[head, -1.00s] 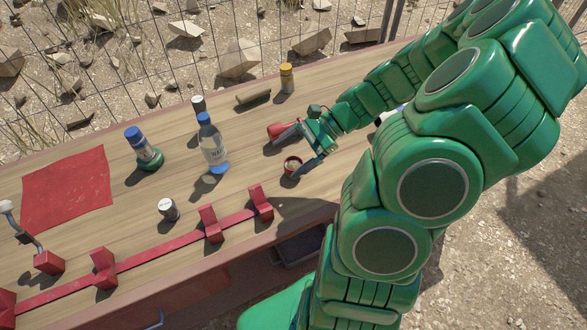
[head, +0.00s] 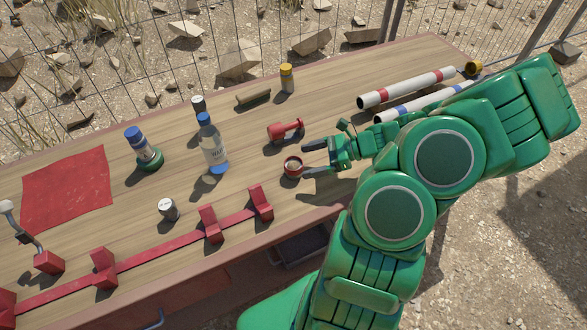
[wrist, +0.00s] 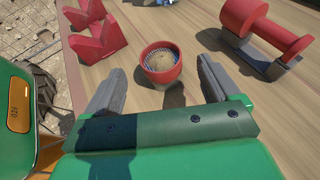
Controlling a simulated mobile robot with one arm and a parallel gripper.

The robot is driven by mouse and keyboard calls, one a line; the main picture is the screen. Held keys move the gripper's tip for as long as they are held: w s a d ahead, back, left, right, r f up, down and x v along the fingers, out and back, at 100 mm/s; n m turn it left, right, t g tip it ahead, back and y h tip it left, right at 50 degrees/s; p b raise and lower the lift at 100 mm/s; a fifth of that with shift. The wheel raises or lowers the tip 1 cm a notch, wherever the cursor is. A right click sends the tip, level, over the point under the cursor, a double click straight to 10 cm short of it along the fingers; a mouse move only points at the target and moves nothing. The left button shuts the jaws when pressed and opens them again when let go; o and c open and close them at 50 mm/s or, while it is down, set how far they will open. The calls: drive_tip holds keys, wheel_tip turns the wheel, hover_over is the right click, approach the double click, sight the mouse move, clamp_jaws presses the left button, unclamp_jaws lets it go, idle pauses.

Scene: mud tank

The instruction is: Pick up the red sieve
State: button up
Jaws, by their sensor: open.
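The red sieve (head: 293,167) is a small round red cup with a pale mesh inside. It stands upright on the wooden table. In the wrist view the sieve (wrist: 161,64) is straight ahead, just beyond the fingertips and centred between them. My gripper (head: 306,158) is open and low over the table on the right side of the sieve. In the wrist view the two grey fingers of my gripper (wrist: 155,75) are spread wide with nothing between them.
A red dumbbell-shaped tool (head: 286,131) lies just behind the sieve. A red rack with upright notched holders (head: 261,203) runs along the table's front edge. A clear bottle (head: 213,150) and a small jar (head: 168,209) stand to the left. Two white tubes (head: 407,88) lie behind my arm.

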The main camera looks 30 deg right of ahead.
sight(295, 166)
drive_tip(key=shift+f+x, duration=0.2)
drive_tip(key=shift+x, duration=1.1)
drive_tip(key=shift+f+x, duration=0.15)
drive_tip(key=shift+x, duration=1.2)
drive_tip(key=shift+d, duration=0.15)
drive_tip(key=c, duration=1.1)
drive_tip(key=shift+r, duration=5)
